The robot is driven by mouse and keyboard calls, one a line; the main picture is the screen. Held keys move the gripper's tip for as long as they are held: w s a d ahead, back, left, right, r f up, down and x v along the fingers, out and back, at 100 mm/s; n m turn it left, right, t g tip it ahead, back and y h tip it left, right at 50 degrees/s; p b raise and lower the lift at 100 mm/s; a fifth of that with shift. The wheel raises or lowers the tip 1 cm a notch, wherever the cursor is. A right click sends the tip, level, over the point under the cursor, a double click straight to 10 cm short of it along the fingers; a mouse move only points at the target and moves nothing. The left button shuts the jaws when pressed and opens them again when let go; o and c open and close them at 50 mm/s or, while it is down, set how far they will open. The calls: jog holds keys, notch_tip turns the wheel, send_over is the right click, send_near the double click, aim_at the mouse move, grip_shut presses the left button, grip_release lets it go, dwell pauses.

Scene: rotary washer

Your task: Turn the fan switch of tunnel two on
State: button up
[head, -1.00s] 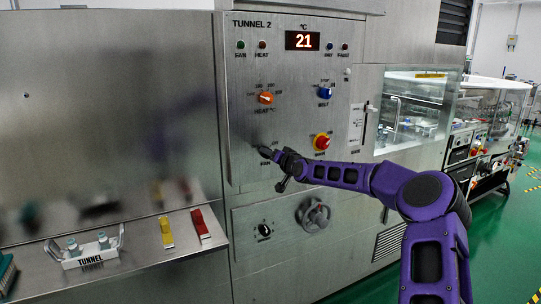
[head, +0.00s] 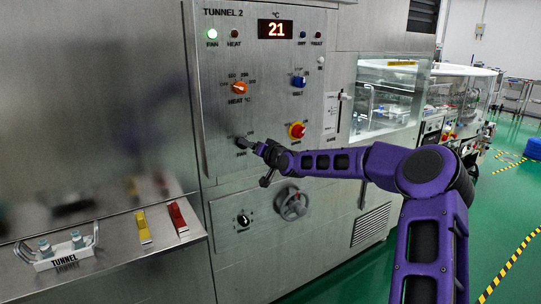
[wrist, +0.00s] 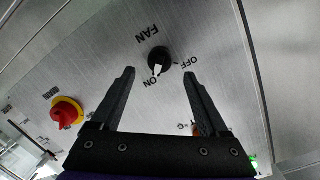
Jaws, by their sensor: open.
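The fan switch of tunnel two (head: 241,142) is a small black rotary knob low on the steel panel (head: 215,110). In the wrist view the fan switch (wrist: 159,57) shows its white pointer toward the ON mark, with OFF to the right. The green FAN lamp (head: 212,34) is lit. My gripper (head: 257,149) is close to the switch in the head view. In the wrist view my gripper (wrist: 158,74) is open and empty, its fingers either side of the knob's line and apart from it.
The orange heat knob (head: 239,88), blue knob (head: 298,81) and red-yellow knob (head: 297,130) are on the same panel. A grey handwheel (head: 291,203) is below. A steel ledge at left holds a tray (head: 62,262), a yellow item (head: 142,227) and a red item (head: 178,219).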

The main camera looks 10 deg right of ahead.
jog(key=v, duration=1.3)
jog(key=shift+p, duration=0.35)
jog(key=shift+w+a, duration=0.1)
